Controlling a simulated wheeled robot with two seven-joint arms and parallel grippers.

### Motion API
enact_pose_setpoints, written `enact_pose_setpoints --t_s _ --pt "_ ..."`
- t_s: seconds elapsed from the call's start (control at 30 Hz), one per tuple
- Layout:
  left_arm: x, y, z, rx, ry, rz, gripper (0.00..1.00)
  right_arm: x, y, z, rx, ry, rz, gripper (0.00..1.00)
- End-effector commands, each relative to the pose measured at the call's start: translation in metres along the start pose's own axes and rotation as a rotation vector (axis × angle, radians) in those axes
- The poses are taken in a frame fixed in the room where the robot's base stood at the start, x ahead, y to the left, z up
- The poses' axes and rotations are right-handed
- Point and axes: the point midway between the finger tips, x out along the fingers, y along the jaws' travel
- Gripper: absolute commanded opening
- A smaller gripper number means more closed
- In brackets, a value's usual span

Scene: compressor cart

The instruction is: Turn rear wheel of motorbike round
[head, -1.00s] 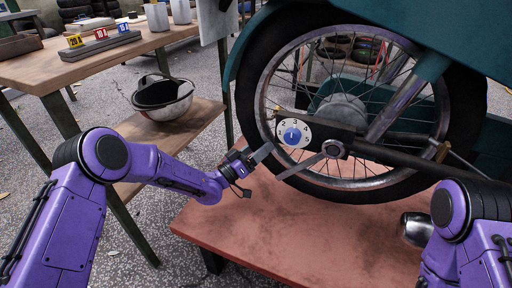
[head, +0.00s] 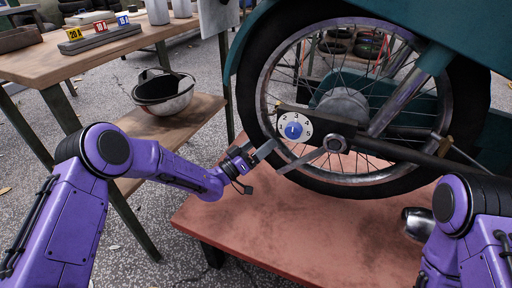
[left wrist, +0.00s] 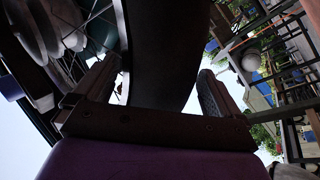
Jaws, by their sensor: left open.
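The motorbike's rear wheel (head: 252,95) has a black tyre, a metal rim and thin spokes, and stands upright at the red-brown platform. My left gripper (head: 255,160) is at the wheel's lower left edge. In the left wrist view, my open left gripper (left wrist: 158,90) has one finger on each side of the dark tyre (left wrist: 165,45). I cannot tell whether either finger touches it. A round dial with a blue centre (head: 293,127) and numbers sits in front of the wheel.
The red-brown platform (head: 290,235) has clear room in front of the wheel. A green body panel (head: 340,15) covers the wheel's top. At left, a wooden table (head: 90,62) carries numbered tags, and its lower shelf holds a bowl-like helmet (head: 163,100).

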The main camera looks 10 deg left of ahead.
Motion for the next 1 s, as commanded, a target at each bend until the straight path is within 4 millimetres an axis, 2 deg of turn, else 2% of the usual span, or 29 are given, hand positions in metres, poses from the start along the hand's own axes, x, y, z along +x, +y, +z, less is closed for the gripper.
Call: enact_pose_setpoints --t_s 0.13,0.33,0.5,0.87,1.0 --pt "-0.024 0.001 -0.003 -0.004 -0.002 -0.005 0.99 -0.008 -0.002 -0.007 0.052 0.059 -0.001 1.0" --pt "-0.072 0.0 -0.002 -0.004 -0.001 -0.006 0.99 -0.019 -0.004 -0.021 0.156 0.173 0.003 1.0" --pt "-0.098 0.0 -0.001 -0.002 -0.001 -0.003 0.99 -0.023 -0.004 -0.027 0.204 0.226 0.005 1.0" --pt "-0.104 0.0 0.0 0.0 -0.002 -0.002 0.99 -0.023 -0.004 -0.029 0.215 0.239 0.006 0.99" --pt "-0.1 0.004 -0.008 0.0 -0.002 -0.001 0.99 -0.033 -0.003 -0.029 0.221 0.246 0.007 0.99"
